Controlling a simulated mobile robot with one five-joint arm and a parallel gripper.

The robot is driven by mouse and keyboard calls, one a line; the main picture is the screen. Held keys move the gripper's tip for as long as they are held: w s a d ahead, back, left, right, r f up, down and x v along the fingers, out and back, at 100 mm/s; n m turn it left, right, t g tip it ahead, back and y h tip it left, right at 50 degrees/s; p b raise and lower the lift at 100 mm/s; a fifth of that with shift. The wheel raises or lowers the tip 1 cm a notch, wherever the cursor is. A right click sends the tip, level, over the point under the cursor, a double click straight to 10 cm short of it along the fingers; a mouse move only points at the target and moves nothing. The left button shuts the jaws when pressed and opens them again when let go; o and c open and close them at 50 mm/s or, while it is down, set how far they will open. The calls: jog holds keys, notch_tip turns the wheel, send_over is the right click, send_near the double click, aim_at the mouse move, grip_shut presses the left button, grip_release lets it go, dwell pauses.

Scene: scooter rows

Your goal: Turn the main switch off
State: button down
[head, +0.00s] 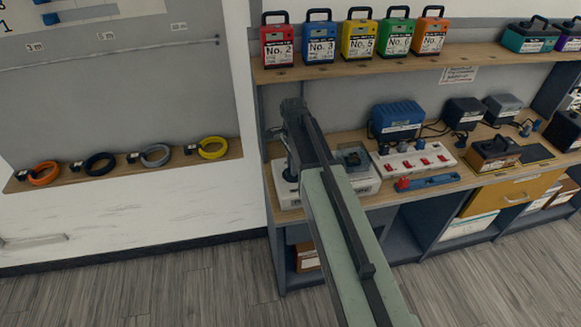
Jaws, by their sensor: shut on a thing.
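A low white box (364,187) stands at the left end of the workbench, with a dark unit with a clear cover (352,158) on top. No label reading main switch can be made out. My gripper (290,174) points down at the left part of this box, close to its top. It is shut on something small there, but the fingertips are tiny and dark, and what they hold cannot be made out. My own arm crosses in front and hides the middle of the box.
A white power strip with red switches (415,160) lies right of the box, with a red and blue tool (427,182) before it. Blue (398,118) and dark chargers stand behind. Coloured battery packs (360,38) line the shelf above. Cable coils (100,163) sit on the left ledge. The floor is clear.

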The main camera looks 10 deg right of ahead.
jog(key=n, duration=0.4)
jog(key=shift+d, duration=0.2)
jog(key=n, duration=0.4)
jog(key=shift+w, duration=0.1)
jog(key=n, duration=0.3)
jog(key=shift+n, duration=2.2)
jog(key=c, duration=1.4)
grip_release()
jog(key=shift+o, duration=0.2)
